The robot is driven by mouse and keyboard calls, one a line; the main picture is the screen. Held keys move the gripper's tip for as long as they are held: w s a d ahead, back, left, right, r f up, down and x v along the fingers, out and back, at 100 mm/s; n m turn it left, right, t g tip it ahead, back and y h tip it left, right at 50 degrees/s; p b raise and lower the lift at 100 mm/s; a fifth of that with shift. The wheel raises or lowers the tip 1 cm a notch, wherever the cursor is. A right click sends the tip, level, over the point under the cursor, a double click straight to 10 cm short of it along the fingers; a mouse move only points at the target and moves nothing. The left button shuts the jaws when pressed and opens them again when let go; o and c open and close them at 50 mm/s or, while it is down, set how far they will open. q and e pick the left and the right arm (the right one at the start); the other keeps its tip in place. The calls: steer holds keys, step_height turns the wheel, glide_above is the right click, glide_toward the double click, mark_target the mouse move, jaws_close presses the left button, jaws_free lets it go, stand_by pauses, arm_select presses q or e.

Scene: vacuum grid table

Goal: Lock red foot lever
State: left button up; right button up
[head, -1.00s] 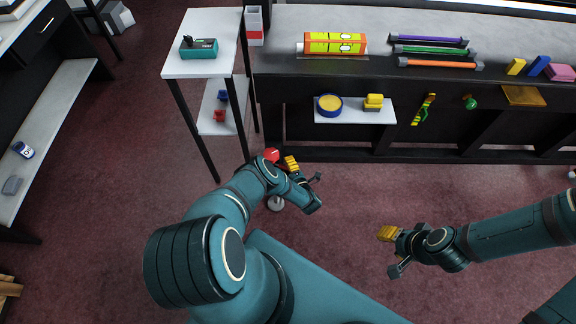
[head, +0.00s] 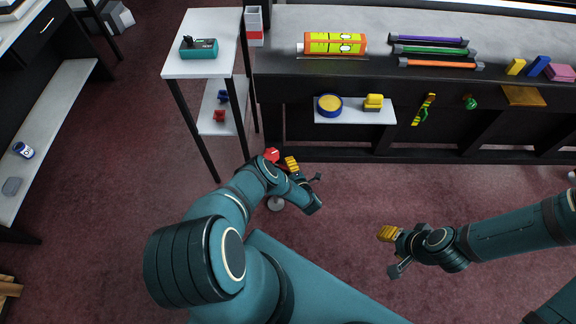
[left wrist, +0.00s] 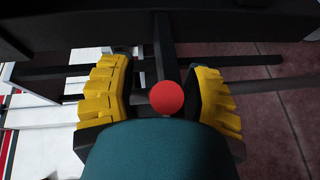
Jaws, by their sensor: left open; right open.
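The red foot lever's red end (head: 271,155) shows low in front of the long bench in the head view, partly hidden by my left arm. In the left wrist view a round red knob (left wrist: 167,98) appears between the two yellow finger pads, with a gap on either side. My left gripper (head: 304,171) is open beside the red end; its fingers also show in the left wrist view (left wrist: 160,88). I cannot tell how far the knob is from the fingers in depth. My right gripper (head: 391,252) is open and empty over the floor, to the right.
The long bench (head: 290,70) stands behind, with a small shelf (head: 345,117) on its front. A white side table (head: 205,68) with dark legs is left of my left gripper. Open carpet lies between my grippers.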

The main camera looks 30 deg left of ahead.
arm_select(q)
steer(key=v, duration=1.1)
steer(key=shift+s+d, duration=0.15)
steer(key=shift+d, duration=0.2)
steer(key=shift+r, duration=0.1)
